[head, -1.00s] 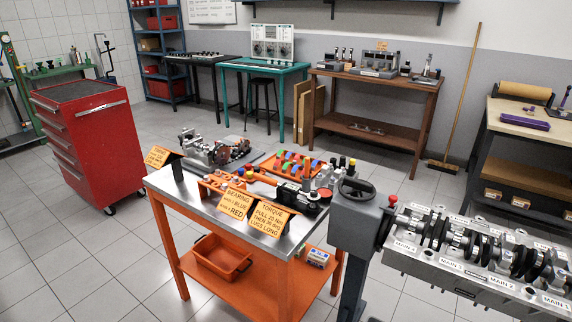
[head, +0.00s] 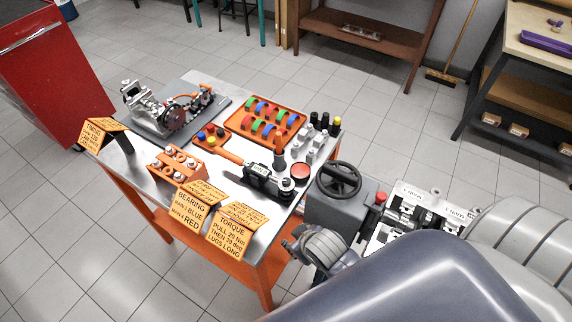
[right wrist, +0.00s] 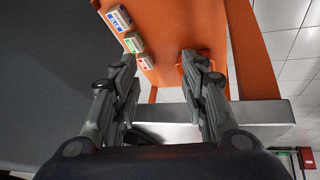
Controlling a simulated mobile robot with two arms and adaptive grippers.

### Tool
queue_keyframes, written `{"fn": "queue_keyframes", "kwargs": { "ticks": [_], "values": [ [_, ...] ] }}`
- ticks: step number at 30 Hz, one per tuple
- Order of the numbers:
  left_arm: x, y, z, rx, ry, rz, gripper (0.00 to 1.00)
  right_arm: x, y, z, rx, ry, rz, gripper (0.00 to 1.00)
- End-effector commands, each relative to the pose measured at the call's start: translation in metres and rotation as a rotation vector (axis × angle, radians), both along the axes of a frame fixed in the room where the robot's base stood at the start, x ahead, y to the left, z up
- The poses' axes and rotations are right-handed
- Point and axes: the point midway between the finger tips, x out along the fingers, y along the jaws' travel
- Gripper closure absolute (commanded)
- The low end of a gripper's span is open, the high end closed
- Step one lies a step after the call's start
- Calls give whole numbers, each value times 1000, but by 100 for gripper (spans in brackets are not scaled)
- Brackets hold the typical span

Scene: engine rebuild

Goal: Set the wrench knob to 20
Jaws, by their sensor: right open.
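The torque wrench (head: 262,182) lies on the steel top of the orange table in the head view. It has an orange handle (head: 222,153) and a dark body with a small display. I cannot clearly make out its knob or the set value. My right gripper (head: 296,243) is at the table's right front edge, in front of the wrench and apart from it. In the right wrist view the right gripper (right wrist: 158,62) is open and empty, its fingers spread. My left gripper is not in view.
A torque sign (head: 234,237) and a bearing sign (head: 191,209) stand along the front edge. A black handwheel (head: 338,181) is right of the wrench. An orange tray (head: 236,122) of coloured pieces lies behind. Boxes (right wrist: 133,42) sit on the lower shelf.

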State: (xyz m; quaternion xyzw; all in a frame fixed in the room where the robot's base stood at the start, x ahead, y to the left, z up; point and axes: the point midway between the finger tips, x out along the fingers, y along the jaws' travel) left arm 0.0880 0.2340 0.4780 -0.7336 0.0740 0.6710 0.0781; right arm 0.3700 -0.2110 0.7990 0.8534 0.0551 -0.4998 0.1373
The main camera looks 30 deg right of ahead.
Motion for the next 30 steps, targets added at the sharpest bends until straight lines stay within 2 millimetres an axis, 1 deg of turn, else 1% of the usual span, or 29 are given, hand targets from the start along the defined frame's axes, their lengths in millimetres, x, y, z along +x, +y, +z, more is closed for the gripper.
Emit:
{"fn": "queue_keyframes", "kwargs": {
  "ticks": [1, 5, 7, 8, 9, 11, 12, 14, 15, 17, 18, 20, 21, 23, 24, 26, 27, 29, 30],
  "values": [
    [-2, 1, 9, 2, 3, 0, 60, 3, 0, 28, -2, -21, -1, 60],
    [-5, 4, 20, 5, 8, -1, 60, 8, -1, 81, -7, -67, -5, 60],
    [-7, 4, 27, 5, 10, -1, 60, 15, -3, 115, -19, -114, -3, 60],
    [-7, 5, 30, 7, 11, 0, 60, 22, -3, 132, -28, -151, 3, 60],
    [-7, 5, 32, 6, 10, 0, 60, 35, -4, 153, -50, -216, 18, 60],
    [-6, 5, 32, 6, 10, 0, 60, 60, -3, 180, -89, -325, 49, 60],
    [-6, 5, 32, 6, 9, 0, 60, 76, -1, 196, -117, -399, 74, 60],
    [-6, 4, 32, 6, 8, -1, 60, 97, 2, 219, -157, -506, 114, 60],
    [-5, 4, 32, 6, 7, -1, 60, 110, 7, 235, -183, -576, 143, 60],
    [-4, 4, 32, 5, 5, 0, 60, 129, 14, 260, -228, -686, 193, 60],
    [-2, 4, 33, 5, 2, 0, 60, 141, 21, 279, -257, -764, 233, 60],
    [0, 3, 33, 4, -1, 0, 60, 156, 35, 308, -310, -887, 301, 60],
    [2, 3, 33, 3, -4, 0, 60, 165, 46, 330, -348, -978, 355, 60],
    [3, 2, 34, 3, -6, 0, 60, 174, 69, 364, -414, -1123, 457, 60],
    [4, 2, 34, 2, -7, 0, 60, 176, 87, 387, -463, -1225, 537, 60],
    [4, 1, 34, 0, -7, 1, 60, 174, 118, 416, -541, -1378, 676, 60],
    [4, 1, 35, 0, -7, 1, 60, 169, 140, 431, -594, -1472, 778, 60],
    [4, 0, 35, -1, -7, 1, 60, 157, 172, 444, -675, -1600, 948, 60],
    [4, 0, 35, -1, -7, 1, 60, 147, 193, 448, -730, -1675, 1068, 60]
  ]
}}
